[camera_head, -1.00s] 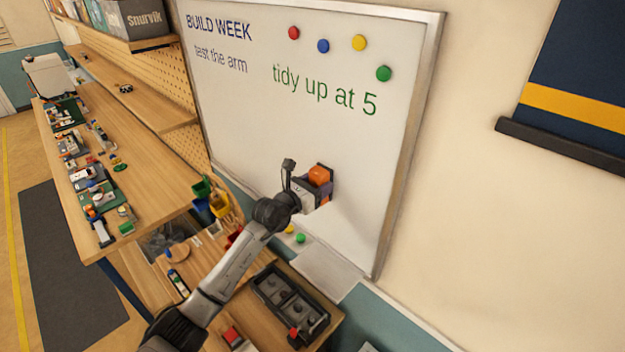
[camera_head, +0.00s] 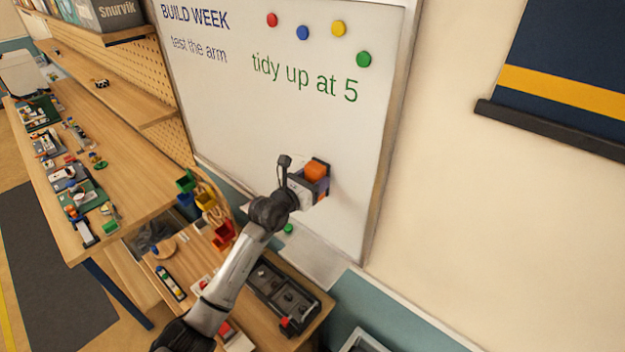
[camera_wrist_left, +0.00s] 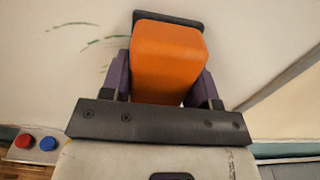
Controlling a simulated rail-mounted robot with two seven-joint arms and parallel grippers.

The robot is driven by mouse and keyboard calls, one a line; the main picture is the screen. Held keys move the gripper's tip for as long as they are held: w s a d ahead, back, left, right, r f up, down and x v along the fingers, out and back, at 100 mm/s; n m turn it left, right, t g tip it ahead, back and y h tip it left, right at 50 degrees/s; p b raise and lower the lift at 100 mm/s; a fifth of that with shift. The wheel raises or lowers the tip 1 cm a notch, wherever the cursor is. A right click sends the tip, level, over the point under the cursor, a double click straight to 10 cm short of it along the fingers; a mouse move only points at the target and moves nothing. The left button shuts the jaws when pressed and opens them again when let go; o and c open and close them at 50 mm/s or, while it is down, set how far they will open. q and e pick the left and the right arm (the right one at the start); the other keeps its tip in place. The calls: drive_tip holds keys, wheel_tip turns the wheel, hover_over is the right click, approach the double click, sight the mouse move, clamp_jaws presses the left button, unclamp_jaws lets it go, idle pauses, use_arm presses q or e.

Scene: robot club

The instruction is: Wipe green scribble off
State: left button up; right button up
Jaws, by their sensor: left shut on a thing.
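My left gripper (camera_head: 312,182) is shut on an orange eraser block (camera_head: 316,169) with a dark edge, in front of the lower right part of the whiteboard (camera_head: 255,130). In the left wrist view the orange eraser (camera_wrist_left: 168,62) sits between the purple fingers of the left gripper (camera_wrist_left: 165,85). Its dark face is at or very near the board; I cannot tell if it touches. Faint broken green scribble strokes (camera_wrist_left: 103,42) show on the board left of the eraser in that view. In the head view the gripper and eraser hide that spot. My right gripper is not in view.
Green writing "tidy up at 5" (camera_head: 305,78) and several round magnets (camera_head: 338,28) are higher on the board. The board's right frame (camera_head: 385,150) is near the eraser. Below stand a bench with a dark tray (camera_head: 285,292) and coloured bins (camera_head: 205,197).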

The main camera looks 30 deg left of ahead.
sight(299, 162)
use_arm(q)
drive_tip(key=shift+w+a+f+b, duration=0.15)
drive_tip(key=shift+a+b, duration=0.25)
drive_tip(key=shift+a, duration=0.4)
drive_tip(key=shift+w+a+b, duration=0.15)
drive_tip(key=shift+a+b, duration=0.45)
drive_tip(key=shift+a, duration=0.35)
drive_tip(key=shift+w+a+b, duration=0.2)
drive_tip(key=shift+a+b, duration=0.4)
drive_tip(key=shift+a, duration=0.4)
drive_tip(key=shift+w+a+b, duration=0.15)
drive_tip(key=shift+a+b, duration=0.45)
drive_tip(key=shift+a, duration=0.35)
drive_tip(key=shift+a+b, duration=0.4)
drive_tip(key=a, duration=0.1)
drive_tip(key=a+b, duration=0.2)
drive_tip(key=shift+w+r, duration=0.2)
drive_tip(key=shift+w, duration=0.05)
